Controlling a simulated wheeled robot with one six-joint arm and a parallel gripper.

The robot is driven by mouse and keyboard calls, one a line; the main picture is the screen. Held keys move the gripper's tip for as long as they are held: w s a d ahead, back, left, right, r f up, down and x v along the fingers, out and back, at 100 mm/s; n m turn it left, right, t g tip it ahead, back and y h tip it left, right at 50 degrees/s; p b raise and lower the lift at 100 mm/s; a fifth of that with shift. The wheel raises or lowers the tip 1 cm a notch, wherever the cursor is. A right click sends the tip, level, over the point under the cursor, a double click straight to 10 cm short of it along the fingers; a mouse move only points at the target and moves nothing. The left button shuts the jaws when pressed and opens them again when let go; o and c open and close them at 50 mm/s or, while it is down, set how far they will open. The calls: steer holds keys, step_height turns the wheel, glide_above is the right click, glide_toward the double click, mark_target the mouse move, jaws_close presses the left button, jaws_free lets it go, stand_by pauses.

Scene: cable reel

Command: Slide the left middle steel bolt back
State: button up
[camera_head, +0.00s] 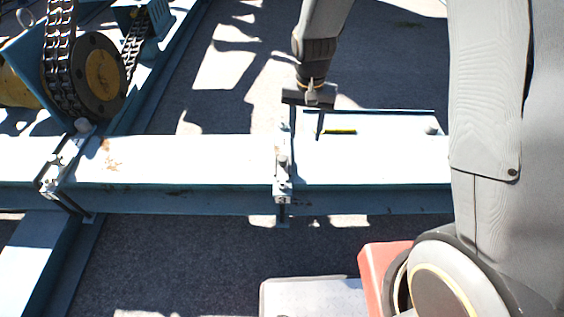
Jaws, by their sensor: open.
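A light blue steel beam (190,160) crosses the view from left to right. A steel bolt with its bracket (282,180) sits on the beam near the middle of the view. Another steel bolt assembly (58,172) sits at the beam's left part, beside a crossing beam. I cannot tell for sure which one is the left middle bolt. My gripper (306,136) points down above the beam's far side, just right of and beyond the middle bolt. Its two dark fingers are apart, with nothing seen between them. The left finger's tip is close to the middle bolt; contact cannot be told.
A chain-driven reel hub (97,72) stands at the upper left. My arm blocks the right side. Grey ground with shadows shows beyond and before the beam.

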steer(key=m+b, duration=0.1)
steer(key=b, duration=0.1)
glide_above(283, 157)
step_height(283, 157, down, 10)
steer(key=shift+s+a+f, duration=0.1)
steer(key=shift+s+f, duration=0.05)
steer(key=shift+f, duration=0.1)
step_height(283, 157, down, 7)
steer(key=shift+f, duration=0.2)
jaws_close()
